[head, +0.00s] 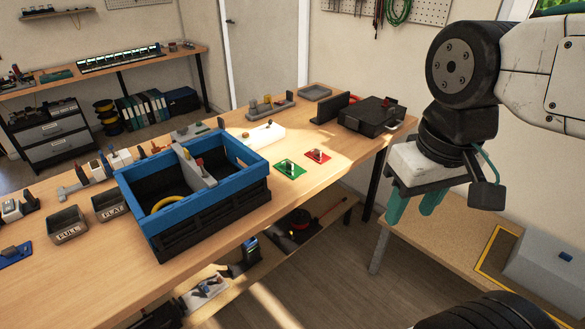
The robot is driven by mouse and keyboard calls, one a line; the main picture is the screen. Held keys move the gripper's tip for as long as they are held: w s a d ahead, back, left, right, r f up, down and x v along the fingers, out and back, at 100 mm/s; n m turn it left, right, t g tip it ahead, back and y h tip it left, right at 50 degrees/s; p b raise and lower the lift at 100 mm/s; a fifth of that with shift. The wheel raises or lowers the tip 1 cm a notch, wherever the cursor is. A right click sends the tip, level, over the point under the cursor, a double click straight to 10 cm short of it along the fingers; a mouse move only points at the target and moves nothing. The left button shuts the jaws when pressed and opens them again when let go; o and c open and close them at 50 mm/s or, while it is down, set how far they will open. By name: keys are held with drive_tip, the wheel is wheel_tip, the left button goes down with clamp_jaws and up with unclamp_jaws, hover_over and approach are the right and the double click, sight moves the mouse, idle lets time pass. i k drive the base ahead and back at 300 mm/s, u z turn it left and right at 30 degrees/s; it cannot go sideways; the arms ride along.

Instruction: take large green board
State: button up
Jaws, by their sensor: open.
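A green board (290,169) lies flat on the wooden workbench, to the right of the blue-and-black crate. It has small raised parts on top. A smaller red board (318,156) lies just behind it to the right. My gripper (410,214) is at the right of the view, with its teal fingers pointing down, apart and empty. It is in front of the bench's right end, well to the right of the green board and not touching it.
The crate (205,211) holds a grey divider and a yellow coil. A black case (371,115) stands at the bench's far right. Bins marked FULL (67,226) and FLAT (109,206) sit left. Bare bench surrounds the boards. A lower table (440,245) is at the right.

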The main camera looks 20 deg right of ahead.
sight(291, 170)
drive_tip(key=z, duration=0.55)
drive_tip(key=i, duration=1.1)
drive_tip(key=u, duration=0.3)
